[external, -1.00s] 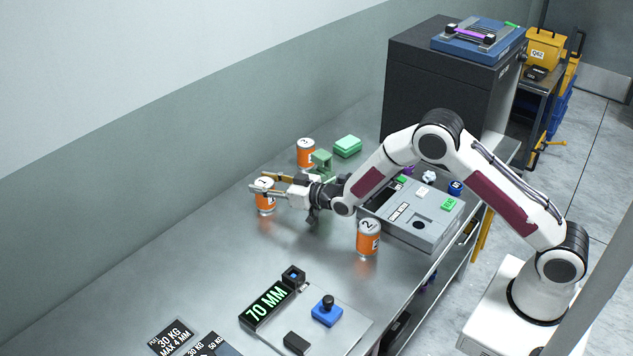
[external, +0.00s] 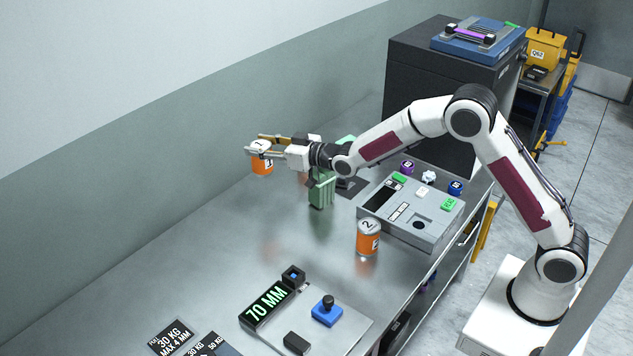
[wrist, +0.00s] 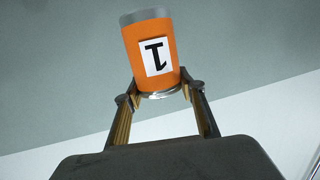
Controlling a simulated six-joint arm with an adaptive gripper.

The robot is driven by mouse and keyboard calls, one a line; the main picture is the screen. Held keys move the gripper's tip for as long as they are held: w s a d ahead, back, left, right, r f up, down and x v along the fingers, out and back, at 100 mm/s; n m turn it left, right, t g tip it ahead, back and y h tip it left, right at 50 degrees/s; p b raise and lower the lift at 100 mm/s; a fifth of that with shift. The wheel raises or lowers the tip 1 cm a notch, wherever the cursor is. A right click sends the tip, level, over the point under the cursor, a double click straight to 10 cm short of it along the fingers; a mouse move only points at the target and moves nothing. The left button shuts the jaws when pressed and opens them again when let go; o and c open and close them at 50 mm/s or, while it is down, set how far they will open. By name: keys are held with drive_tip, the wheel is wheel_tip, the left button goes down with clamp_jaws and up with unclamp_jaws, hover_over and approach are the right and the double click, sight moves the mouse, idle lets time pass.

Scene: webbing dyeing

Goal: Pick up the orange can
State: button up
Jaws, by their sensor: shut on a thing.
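My gripper (external: 255,144) is shut on the orange can labelled 1 (external: 262,164) and holds it above the metal table, left of the other items. In the wrist view the can (wrist: 143,42) sits between the two fingertips, tilted in the picture, its label upside down. A second orange can, labelled 2 (external: 368,243), stands upright on the table in front of the grey device. The can labelled 3, seen earlier at the back, is now mostly or wholly hidden behind my gripper.
A green ribbed container (external: 321,192) stands below my wrist. A grey device (external: 425,222) with small coloured blocks is at the right, and a black cabinet (external: 430,110) behind it. A 70 MM display (external: 267,303) is in front. The table's left middle is clear.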

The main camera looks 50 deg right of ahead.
drive_tip(key=shift+r, duration=2.45)
drive_tip(key=s+a+f+n+g+y, duration=0.1)
drive_tip(key=a+f+n+g+y, duration=0.2)
drive_tip(key=a, duration=0.8)
drive_tip(key=s+a+f+n+g+y, duration=0.1)
drive_tip(key=a+f+n+y, duration=0.3)
drive_tip(key=a, duration=0.7)
drive_tip(key=s+a+n+g+y, duration=0.6)
drive_tip(key=s+a+g, duration=0.3)
drive_tip(key=s+a, duration=0.3)
drive_tip(key=shift+f+n, duration=0.4)
drive_tip(key=shift+f, duration=0.1)
drive_tip(key=shift+f, duration=3)
